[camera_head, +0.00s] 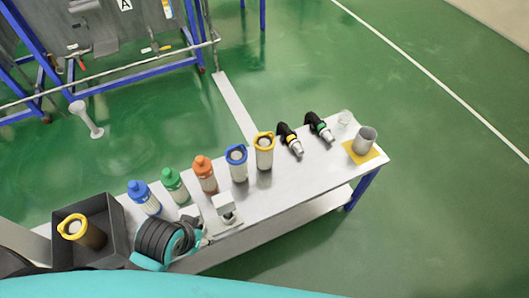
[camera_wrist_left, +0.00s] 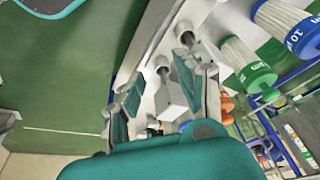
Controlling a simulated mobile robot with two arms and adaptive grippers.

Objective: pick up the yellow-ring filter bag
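A yellow-ring filter (camera_head: 264,152) with a pale body stands upright on the white table, right of a blue-ring one (camera_head: 237,163). Another yellow-ring piece with a darker body (camera_head: 88,236) stands inside the dark bin at the left end; I cannot tell which is the filter bag. My left gripper (camera_wrist_left: 170,88) is open, its teal finger pads apart, over the table near a grey-white block fixture (camera_wrist_left: 170,98). The fixture also shows in the head view (camera_head: 226,209). The left gripper is well apart from both yellow-ring pieces. My right gripper is not in view.
Blue-lid (camera_head: 145,198), green-lid (camera_head: 174,186) and orange-lid (camera_head: 204,174) filters stand along the table (camera_head: 310,173). The dark bin (camera_head: 113,222) is at left. Two black fittings (camera_head: 290,139) (camera_head: 319,127) and a grey cup (camera_head: 364,141) on a yellow mat are at right.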

